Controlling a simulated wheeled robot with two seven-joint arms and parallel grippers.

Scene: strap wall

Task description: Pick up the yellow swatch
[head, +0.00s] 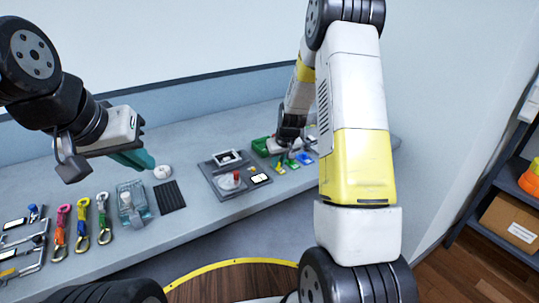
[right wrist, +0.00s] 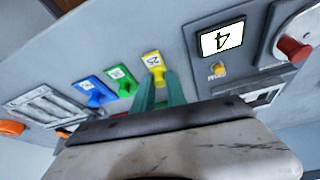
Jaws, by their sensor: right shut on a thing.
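The yellow swatch (right wrist: 153,62) has a pale number label and shows at the tips of my right gripper's teal fingers (right wrist: 158,92) in the right wrist view. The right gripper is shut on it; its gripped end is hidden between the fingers. In the head view the yellow swatch (head: 279,168) is small at the bench, below my right gripper (head: 284,151), whose fingers are hard to see there. My left gripper (head: 135,159) hangs above the left part of the bench, away from the swatches; its finger gap is unclear.
A green swatch (right wrist: 122,79) and a blue swatch (right wrist: 92,90) lie beside the yellow one. A grey panel (head: 211,180) with a red knob and a number card stands next to them. A black ribbed mat (head: 170,197), a white ring (head: 162,172) and several colored straps lie left.

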